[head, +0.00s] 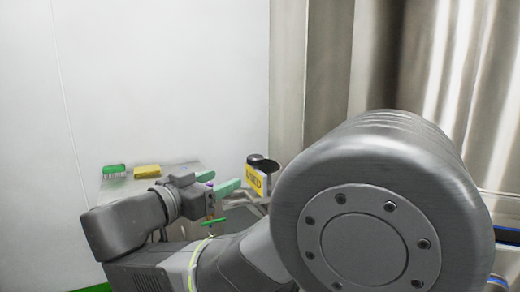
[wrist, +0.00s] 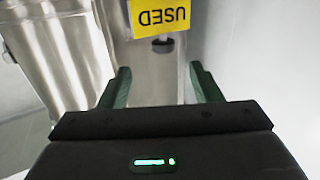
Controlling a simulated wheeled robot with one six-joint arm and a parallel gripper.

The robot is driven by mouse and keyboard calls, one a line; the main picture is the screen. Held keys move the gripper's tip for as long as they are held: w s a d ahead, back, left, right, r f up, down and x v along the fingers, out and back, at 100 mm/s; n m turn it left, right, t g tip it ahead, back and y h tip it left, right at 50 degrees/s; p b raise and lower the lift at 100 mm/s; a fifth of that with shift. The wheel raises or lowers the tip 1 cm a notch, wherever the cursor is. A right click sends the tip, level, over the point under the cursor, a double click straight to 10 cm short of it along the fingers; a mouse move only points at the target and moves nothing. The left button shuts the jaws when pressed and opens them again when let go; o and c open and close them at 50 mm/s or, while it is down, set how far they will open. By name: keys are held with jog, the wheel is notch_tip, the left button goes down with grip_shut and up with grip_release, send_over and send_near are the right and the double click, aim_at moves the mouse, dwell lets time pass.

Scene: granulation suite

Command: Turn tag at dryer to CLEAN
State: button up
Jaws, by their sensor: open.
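The yellow tag (head: 256,182) reads USED and hangs beside a dark round knob (head: 262,163) in the head view. In the wrist view the tag (wrist: 160,16) shows at the top edge with its letters upside down, its far part cut off by the frame. My gripper (wrist: 160,70) is open and empty, its two green-tipped fingers spread apart below the tag in that picture. In the head view my gripper (head: 224,182) is just left of the tag and apart from it as far as I can see.
A green item (head: 114,169) and a yellow item (head: 147,171) sit on a grey surface at the left by the white wall. A large shiny steel surface (head: 440,70) fills the right. My own arm hides much of the lower middle.

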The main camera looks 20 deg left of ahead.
aim_at(250, 164)
jog(key=x, duration=0.9)
jog(key=p+x, duration=0.1)
jog(key=x, duration=0.3)
jog(key=shift+w+a+r, duration=0.2)
jog(key=shift+w+r, duration=0.05)
jog(key=shift+r, duration=0.15)
jog(key=c, duration=1)
